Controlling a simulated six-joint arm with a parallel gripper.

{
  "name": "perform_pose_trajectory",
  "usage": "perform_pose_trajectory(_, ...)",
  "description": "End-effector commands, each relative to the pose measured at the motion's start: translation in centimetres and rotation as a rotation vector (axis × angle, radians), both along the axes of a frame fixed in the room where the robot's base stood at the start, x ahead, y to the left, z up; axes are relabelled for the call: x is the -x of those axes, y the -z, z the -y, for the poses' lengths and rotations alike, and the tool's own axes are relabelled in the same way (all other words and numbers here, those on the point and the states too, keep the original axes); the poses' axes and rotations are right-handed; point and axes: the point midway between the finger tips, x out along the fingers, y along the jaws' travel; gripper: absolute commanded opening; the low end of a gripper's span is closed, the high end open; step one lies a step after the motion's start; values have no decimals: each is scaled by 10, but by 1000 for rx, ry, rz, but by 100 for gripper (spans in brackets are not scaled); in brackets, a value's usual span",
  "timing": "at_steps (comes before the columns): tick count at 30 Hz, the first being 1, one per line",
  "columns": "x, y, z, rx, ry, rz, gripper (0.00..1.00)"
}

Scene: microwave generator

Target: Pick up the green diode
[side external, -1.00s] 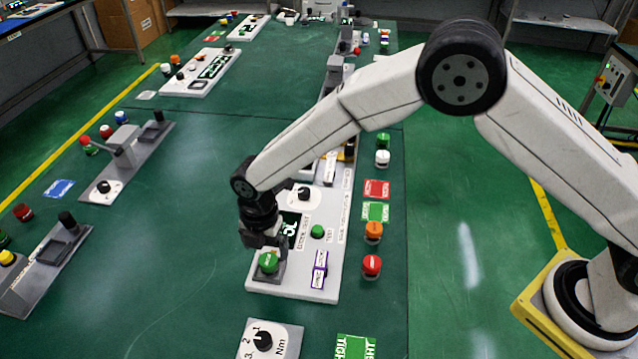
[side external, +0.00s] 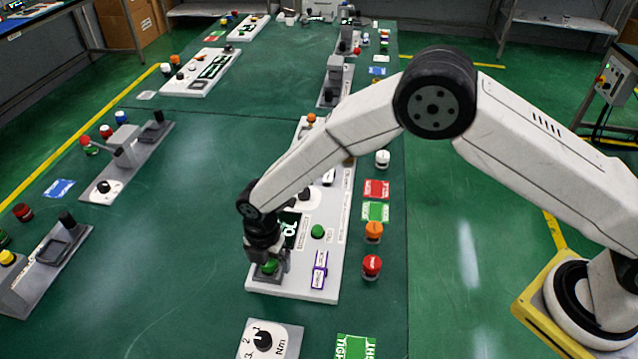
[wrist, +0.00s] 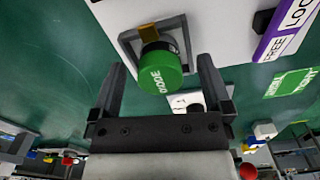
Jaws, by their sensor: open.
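The green diode (side external: 269,266) is a short cylinder with a green cap, seated in a grey holder (side external: 262,277) at the near left corner of the white panel. In the wrist view the diode (wrist: 161,76) shows its printed cap, and the holder's frame (wrist: 183,32) is behind it. My gripper (side external: 268,262) is down at the diode, and its upper part covers some of the cap. In the wrist view my gripper (wrist: 163,75) is open, with one finger on each side of the diode. A gap shows between the cap and both fingers.
The white panel (side external: 290,288) also carries a green button (side external: 317,231) and a purple-edged lock switch (side external: 319,270). A red-capped part (side external: 372,265) and an orange-capped part (side external: 373,231) stand to its right. A torque dial plate (side external: 270,338) lies in front.

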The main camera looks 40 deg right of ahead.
Motion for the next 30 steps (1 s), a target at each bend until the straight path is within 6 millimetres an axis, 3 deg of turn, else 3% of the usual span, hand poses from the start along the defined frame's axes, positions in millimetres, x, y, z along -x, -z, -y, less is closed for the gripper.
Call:
perform_pose_trajectory(3,0,0,0,0,0,0,96)
perform_pose_trajectory(12,0,0,0,0,0,0,1)
perform_pose_trajectory(23,0,-2,0,-1,0,1,0)
perform_pose_trajectory(30,-1,-15,0,-1,0,1,0)
